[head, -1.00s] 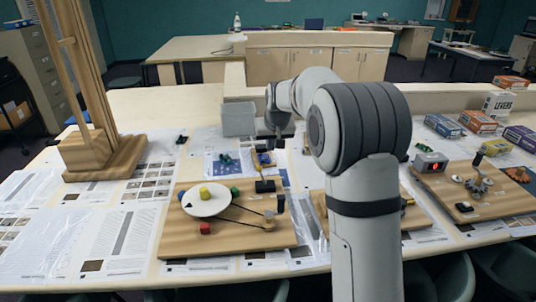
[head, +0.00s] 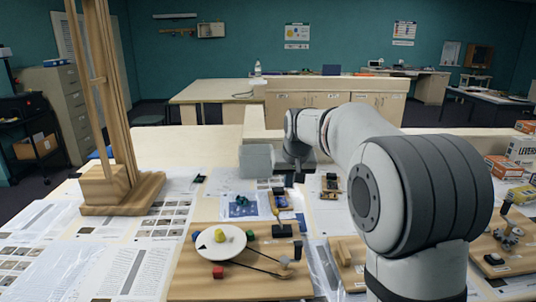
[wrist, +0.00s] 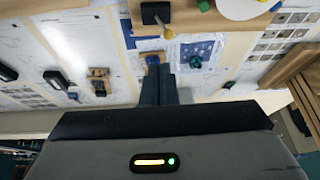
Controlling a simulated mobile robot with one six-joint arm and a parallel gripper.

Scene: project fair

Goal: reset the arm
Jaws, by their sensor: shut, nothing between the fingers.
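My gripper (head: 294,179) hangs over the long table at the centre of the head view, beside the grey bin. It is partly hidden against dark items below it. In the wrist view my gripper (wrist: 165,82) shows two dark fingers pressed together with nothing between them. My grey arm reaches from the lower right of the head view toward the back, bent at a large round joint.
A wooden board with a white disc (head: 220,246) and coloured blocks lies in front. A tall wooden stand (head: 120,185) is at left, a grey bin (head: 256,160) behind. Boxes (head: 522,150) stand at right. Papers cover the table.

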